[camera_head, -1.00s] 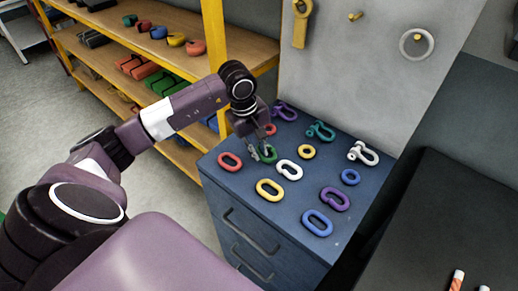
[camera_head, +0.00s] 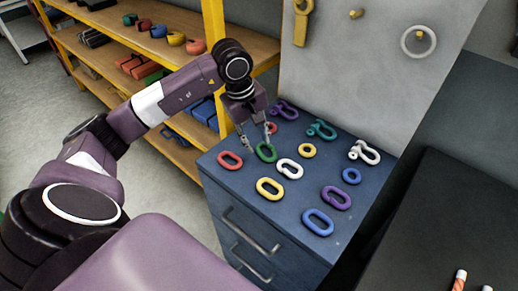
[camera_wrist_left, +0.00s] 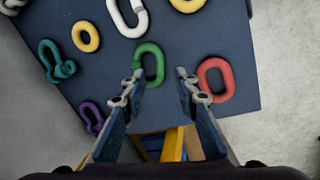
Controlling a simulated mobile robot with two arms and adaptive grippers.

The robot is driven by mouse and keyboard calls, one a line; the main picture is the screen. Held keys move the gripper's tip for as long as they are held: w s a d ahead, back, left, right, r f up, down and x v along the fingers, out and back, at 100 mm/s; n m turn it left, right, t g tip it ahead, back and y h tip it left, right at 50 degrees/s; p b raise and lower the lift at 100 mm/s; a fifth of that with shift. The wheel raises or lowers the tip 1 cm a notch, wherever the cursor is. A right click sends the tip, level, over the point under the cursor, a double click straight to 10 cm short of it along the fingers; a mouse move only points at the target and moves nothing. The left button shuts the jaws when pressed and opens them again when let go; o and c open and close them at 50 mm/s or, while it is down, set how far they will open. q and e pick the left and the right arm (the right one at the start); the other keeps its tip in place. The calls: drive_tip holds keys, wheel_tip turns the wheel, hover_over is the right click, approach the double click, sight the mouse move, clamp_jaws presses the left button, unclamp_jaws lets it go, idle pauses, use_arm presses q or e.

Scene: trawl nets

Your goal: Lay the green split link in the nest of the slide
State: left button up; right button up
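The green split link (camera_head: 272,157) lies flat on the blue cabinet top, between a red link and a white link. It also shows in the left wrist view (camera_wrist_left: 160,66), with a gap visible on its left side. My left gripper (camera_head: 256,134) is open above the green link, fingers pointing down. In the left wrist view, the open fingers (camera_wrist_left: 160,83) stand on either side of the link's near end, and nothing is held. I cannot tell the exact height above it. My right gripper is not in view. I see no slide with a nest.
The blue cabinet (camera_head: 240,187) also carries a red link (camera_head: 222,161), a white link (camera_head: 281,167), a yellow link (camera_head: 260,188), a yellow ring (camera_head: 300,151), purple and blue links, and several shackles. A grey board stands behind. Yellow-framed shelves (camera_head: 213,25) stand left. A dark surface (camera_head: 430,220) lies right.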

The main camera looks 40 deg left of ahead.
use_arm(q)
drive_tip(key=v, duration=0.6)
drive_tip(key=shift+r+b, duration=0.25)
drive_tip(key=shift+b, duration=0.2)
drive_tip(key=shift+s+r, duration=0.1)
drive_tip(key=shift+r, duration=0.25)
drive_tip(key=shift+c, duration=0.5)
drive_tip(key=shift+r, duration=0.1)
drive_tip(key=shift+c, duration=0.8)
drive_tip(key=g+y+p, duration=0.1)
drive_tip(key=g+p, duration=0.1)
hover_over(272, 147)
drive_tip(key=f, duration=0.4)
drive_tip(key=shift+w+d, duration=0.15)
drive_tip(key=shift+w, duration=0.1)
wheel_tip(272, 147, down, 2)
drive_tip(key=shift+f+p, duration=0.1)
drive_tip(key=shift+p, duration=0.25)
drive_tip(key=f+p, duration=0.1)
drive_tip(key=f, duration=0.1)
drive_tip(key=f+p, duration=0.1)
drive_tip(key=f, duration=0.2)
drive_tip(key=shift+s+p, duration=0.2)
drive_tip(key=shift+p, duration=0.2)
drive_tip(key=shift+f, duration=0.4)
